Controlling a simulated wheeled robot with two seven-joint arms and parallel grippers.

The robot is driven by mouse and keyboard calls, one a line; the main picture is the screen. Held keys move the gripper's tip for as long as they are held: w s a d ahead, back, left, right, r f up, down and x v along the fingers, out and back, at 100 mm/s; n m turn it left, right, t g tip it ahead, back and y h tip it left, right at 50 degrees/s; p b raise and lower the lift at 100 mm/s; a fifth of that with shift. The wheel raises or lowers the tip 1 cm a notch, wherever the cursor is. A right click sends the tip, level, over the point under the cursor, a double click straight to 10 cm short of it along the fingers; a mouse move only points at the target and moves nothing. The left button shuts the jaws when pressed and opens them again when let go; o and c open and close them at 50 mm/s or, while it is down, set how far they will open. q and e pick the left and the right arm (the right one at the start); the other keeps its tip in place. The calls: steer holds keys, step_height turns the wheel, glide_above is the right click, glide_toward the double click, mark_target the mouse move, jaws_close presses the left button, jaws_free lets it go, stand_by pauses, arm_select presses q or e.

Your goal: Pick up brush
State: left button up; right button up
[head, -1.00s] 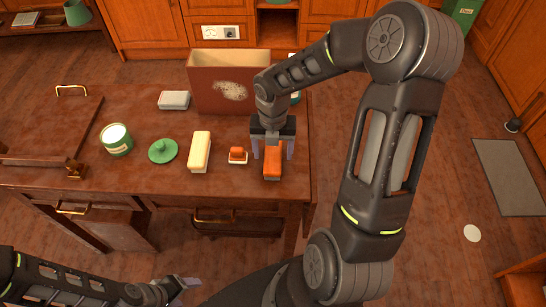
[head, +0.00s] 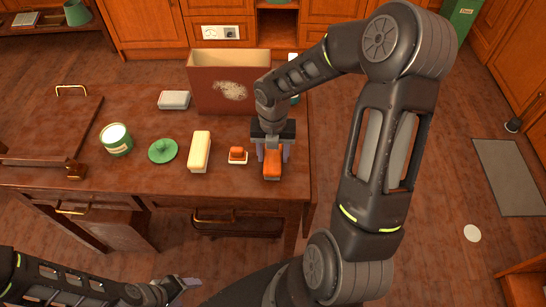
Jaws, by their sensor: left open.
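An orange-brown brush (head: 272,168) with a pale lower edge lies near the right end of the brown table, its length pointing towards me. My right gripper (head: 273,153) points down over its far half, one finger on each side. The fingers are close to its sides; whether they touch it cannot be made out. The far end of the brush is hidden under the gripper. My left gripper (head: 186,287) is open and empty, low at the bottom of the view, in front of the table and away from the brush.
A small orange-topped block with a white base (head: 237,156) sits just left of the brush. Further left are a cream block (head: 199,152), a green lid (head: 163,151) and a green tin (head: 117,140). Behind stand a brown box (head: 205,98) and a grey-white block (head: 174,100).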

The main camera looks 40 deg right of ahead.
mark_target(273, 154)
steer(key=c, duration=1)
step_height(273, 154, up, 10)
stand_by(0.3)
stand_by(0.3)
steer(key=o, duration=0.8)
steer(key=c, duration=0.6)
